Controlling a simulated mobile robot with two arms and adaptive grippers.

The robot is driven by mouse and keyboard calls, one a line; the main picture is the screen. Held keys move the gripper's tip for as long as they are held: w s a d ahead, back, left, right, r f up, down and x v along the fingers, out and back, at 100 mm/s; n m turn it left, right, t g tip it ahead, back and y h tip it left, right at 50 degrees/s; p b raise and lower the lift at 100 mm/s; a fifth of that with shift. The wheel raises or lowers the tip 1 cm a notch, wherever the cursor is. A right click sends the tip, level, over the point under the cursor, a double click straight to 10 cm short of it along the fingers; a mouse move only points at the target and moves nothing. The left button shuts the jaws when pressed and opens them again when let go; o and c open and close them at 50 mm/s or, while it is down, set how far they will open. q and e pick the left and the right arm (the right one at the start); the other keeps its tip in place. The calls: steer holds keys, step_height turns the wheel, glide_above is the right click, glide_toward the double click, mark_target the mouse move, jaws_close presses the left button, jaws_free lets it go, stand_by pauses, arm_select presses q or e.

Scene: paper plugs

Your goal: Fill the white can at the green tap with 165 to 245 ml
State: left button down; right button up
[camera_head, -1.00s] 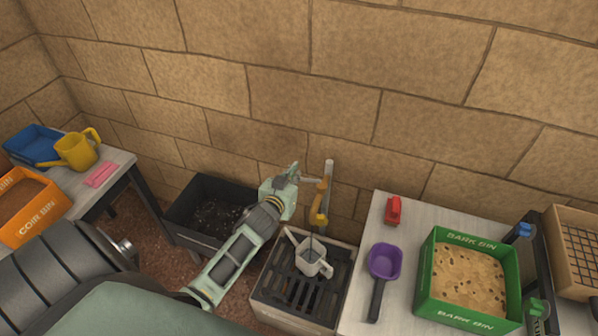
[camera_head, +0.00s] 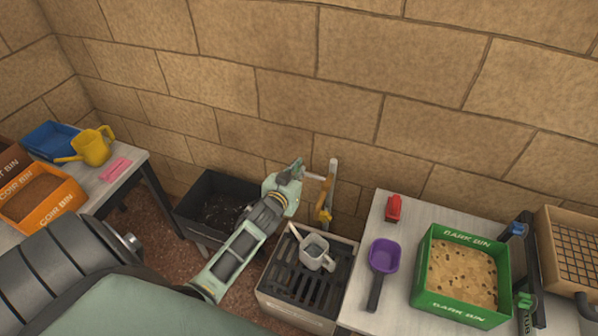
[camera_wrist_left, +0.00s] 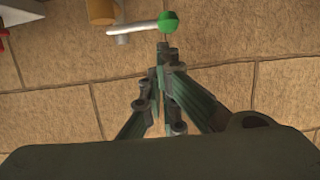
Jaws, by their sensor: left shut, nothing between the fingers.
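The white can (camera_head: 316,253) stands upright on a dark slatted grate, its spout toward the upper left and its handle toward the lower right. The tap (camera_head: 323,213), with a yellow-orange body on a pale upright pipe, is above and just behind the can. In the left wrist view a white lever ends in a green ball (camera_wrist_left: 168,22), just beyond my fingertips. My left gripper (camera_head: 296,168) is shut and empty beside the lever; contact is unclear. The can's water level and any running water cannot be made out. My right gripper is out of view.
The grate (camera_head: 290,284) tops a pale box. A black bin (camera_head: 190,212) stands left of it. On the right table are a purple scoop (camera_head: 383,257), a red item (camera_head: 393,208) and a green bark bin (camera_head: 420,284). A yellow watering can (camera_head: 93,147) stands on the left table.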

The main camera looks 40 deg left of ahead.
arm_select(q)
steer(key=v, duration=0.8)
steer(key=shift+s+d+f, duration=0.25)
steer(key=shift+s+f, duration=0.05)
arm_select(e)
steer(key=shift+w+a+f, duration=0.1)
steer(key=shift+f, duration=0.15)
